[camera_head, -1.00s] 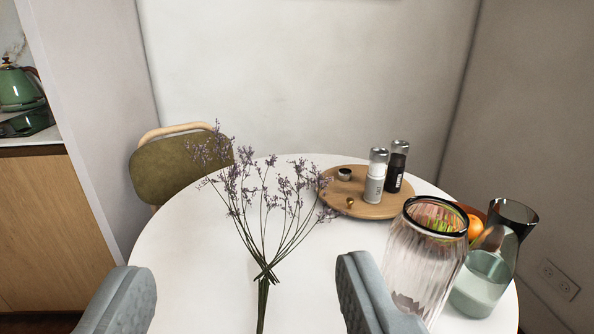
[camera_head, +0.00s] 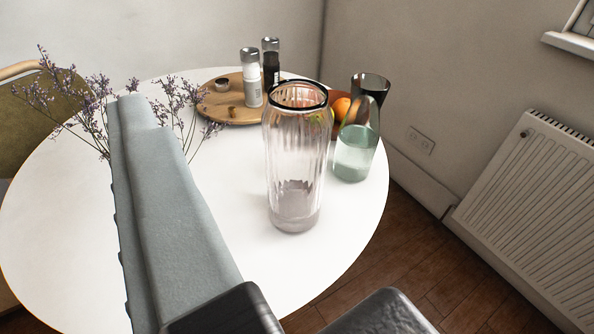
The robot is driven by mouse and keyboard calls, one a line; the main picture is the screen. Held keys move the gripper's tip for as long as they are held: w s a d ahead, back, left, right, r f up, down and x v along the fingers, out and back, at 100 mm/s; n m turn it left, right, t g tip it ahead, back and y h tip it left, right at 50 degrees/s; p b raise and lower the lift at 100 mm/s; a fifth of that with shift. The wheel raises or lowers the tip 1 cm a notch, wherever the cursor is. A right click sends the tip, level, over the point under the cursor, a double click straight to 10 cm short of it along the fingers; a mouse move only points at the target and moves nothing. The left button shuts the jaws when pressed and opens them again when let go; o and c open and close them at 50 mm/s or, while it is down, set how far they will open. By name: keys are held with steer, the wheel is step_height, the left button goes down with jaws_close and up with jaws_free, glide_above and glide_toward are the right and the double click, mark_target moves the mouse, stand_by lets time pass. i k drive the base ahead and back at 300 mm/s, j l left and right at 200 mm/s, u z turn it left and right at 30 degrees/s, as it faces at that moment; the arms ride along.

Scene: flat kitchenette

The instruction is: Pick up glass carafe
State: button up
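The glass carafe (camera_head: 356,153) stands upright near the right edge of the round white table, with greenish liquid in its lower part. A dark smoky glass rim shows at its top; I cannot tell if that is a separate piece. A taller ribbed clear glass vase (camera_head: 296,165) with a black rim stands to its left and nearer to me. My gripper (camera_head: 320,290) shows as two dark fingers at the bottom edge. They are apart, with nothing between them, nearer to me than the vase and carafe.
A wooden tray (camera_head: 225,112) with shakers stands behind. Fruit (camera_head: 341,108) is beside the carafe. A radiator (camera_head: 535,210) is at right.

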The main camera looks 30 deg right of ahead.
mark_target(358, 136)
steer(key=k+l+z, duration=0.2)
steer(key=l+z, duration=0.2)
steer(key=k+l+z, duration=0.1)
steer(key=l+z, duration=0.15)
steer(key=l, duration=0.15)
steer(key=z, duration=1)
